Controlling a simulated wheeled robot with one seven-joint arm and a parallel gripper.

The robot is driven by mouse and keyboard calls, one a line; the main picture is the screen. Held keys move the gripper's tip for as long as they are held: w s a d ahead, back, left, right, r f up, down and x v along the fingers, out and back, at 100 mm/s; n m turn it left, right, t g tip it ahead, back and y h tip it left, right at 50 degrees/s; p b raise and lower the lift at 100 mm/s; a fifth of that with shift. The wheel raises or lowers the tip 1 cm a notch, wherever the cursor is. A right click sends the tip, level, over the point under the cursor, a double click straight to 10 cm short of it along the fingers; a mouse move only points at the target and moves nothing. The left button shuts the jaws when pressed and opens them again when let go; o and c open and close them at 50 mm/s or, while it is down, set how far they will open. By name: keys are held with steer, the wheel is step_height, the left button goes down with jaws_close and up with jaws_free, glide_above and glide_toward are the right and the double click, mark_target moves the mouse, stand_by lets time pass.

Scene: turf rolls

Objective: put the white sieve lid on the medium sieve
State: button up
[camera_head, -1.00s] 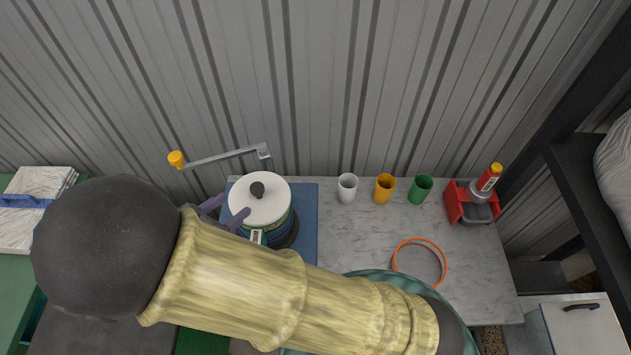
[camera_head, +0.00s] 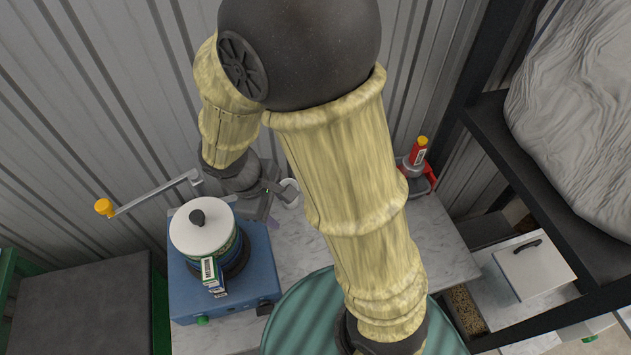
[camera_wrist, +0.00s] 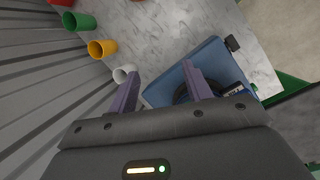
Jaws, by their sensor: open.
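The white sieve lid (camera_head: 200,228), a round disc with a black knob, lies flat on top of a green-and-blue sieve stack (camera_head: 238,252) in the head view. The stack stands on a blue shaker base (camera_head: 262,270). I cannot tell which sieve in it is the medium one. My gripper (camera_head: 276,208) is open and empty, to the right of the lid and apart from it. In the wrist view, the purple fingers (camera_wrist: 162,86) are spread in front of the blue base (camera_wrist: 175,85); the lid is not visible there.
White (camera_wrist: 124,73), orange (camera_wrist: 102,49) and green (camera_wrist: 80,21) cups stand in a row along the wall. A red holder with a bottle (camera_head: 418,160) is farther right. My arm hides much of the marble counter (camera_head: 440,235).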

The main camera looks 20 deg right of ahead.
steer(key=d+r+m+t+y, duration=0.2)
steer(key=d+r+m+y, duration=0.1)
steer(key=d+m, duration=0.6)
steer(key=shift+r+m+t, duration=0.3)
steer(key=shift+r+m, duration=0.1)
steer(key=shift+m, duration=0.7)
